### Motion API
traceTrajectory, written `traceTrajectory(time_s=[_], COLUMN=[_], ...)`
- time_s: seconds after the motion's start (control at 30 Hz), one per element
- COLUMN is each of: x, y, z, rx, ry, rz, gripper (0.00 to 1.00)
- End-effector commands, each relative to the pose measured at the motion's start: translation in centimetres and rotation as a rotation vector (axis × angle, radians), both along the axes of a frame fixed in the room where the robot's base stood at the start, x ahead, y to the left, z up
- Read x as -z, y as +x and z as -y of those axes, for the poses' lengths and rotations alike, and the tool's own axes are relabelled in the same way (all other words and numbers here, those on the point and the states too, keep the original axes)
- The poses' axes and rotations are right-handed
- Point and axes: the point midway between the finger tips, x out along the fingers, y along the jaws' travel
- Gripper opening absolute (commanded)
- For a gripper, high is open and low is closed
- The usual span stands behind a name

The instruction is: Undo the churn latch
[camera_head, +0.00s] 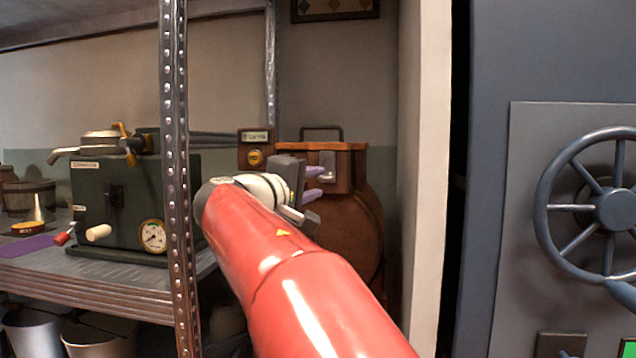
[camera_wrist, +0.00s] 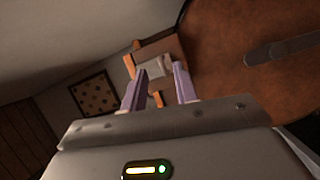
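The churn (camera_head: 352,225) is a round brown body with a wooden top, behind the end of my arm. In the wrist view, my gripper (camera_wrist: 160,88) is open and empty. Beyond the fingertips is a wooden block with a pale plate (camera_wrist: 153,68), which looks like the latch. The churn's round body (camera_wrist: 240,70) fills the upper right. I cannot tell whether the fingers touch anything.
A small wooden box with a label and yellow knob (camera_head: 255,158) stands left of the churn. A metal shelf post (camera_head: 175,180) and a dark green machine with a gauge (camera_head: 110,210) are further left. A pale wall edge (camera_head: 425,180) and grey door with a wheel (camera_head: 612,208) are right.

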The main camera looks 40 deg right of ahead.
Motion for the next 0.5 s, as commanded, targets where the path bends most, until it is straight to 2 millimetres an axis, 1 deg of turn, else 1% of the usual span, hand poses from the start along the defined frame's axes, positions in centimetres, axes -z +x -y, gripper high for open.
traceTrajectory(time_s=[0.03,0.2,0.33,0.5], x=[-0.1,-0.2,-0.2,-0.2], y=[0.3,1.0,1.4,1.5], z=[0.9,3.3,4.3,4.6], rx=[0.004,0.001,-0.001,-0.002], ry=[0.0,0.0,0.002,0.002], rz=[-0.001,-0.001,-0.001,0.0], gripper=[0.3,0.3,0.3,0.3])
